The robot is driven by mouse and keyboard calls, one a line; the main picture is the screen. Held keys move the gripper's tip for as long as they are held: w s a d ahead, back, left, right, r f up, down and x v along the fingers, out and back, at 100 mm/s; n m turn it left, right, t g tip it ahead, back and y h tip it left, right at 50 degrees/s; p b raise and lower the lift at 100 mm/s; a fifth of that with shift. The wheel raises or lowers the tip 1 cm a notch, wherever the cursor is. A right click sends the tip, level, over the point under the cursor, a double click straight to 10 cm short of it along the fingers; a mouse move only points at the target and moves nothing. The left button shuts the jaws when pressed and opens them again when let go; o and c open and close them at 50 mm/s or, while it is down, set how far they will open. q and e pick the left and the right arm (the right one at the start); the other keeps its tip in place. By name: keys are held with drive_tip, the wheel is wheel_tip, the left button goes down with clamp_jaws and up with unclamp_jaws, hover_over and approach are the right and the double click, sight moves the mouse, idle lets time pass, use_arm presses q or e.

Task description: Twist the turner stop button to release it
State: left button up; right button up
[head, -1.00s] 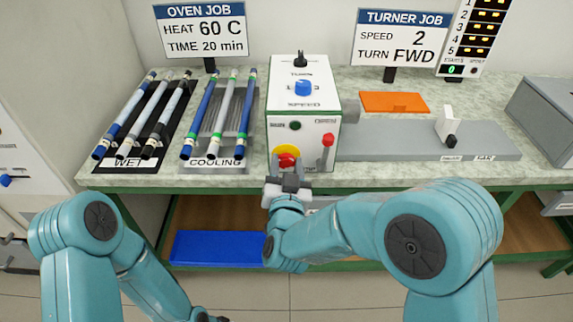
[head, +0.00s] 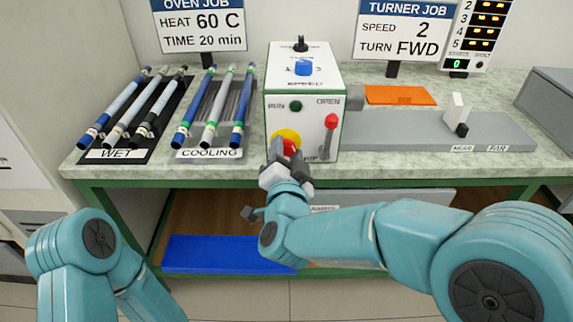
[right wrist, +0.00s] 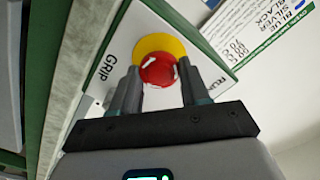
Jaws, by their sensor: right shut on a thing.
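The turner stop button is a red mushroom knob (head: 289,147) on a yellow disc (head: 286,134), low on the front of the white turner control box (head: 312,117). In the right wrist view the red knob (right wrist: 158,69) sits between my two fingertips, in front of the yellow disc (right wrist: 160,46). My right gripper (right wrist: 156,82) is shut on the knob, one finger on each side. In the head view my right gripper (head: 282,152) partly covers the knob. My left arm shows at the lower left, but its gripper is out of the picture.
The box also carries a red lever (head: 331,121) right of the button, a green RUN lamp (head: 295,106) and a blue speed knob (head: 303,68). Wet and cooling racks of rods stand left. The grey turner bed (head: 410,128) lies right. A blue tray (head: 215,254) is below.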

drive_tip(key=shift+w+r+m+b, duration=0.1)
drive_tip(key=shift+m+b, duration=0.95)
drive_tip(key=shift+m, duration=0.05)
drive_tip(key=shift+r, duration=0.1)
drive_tip(key=o, duration=1.1)
drive_tip(key=shift+w+f, duration=0.15)
drive_tip(key=shift+f, duration=0.05)
drive_tip(key=shift+c, duration=0.2)
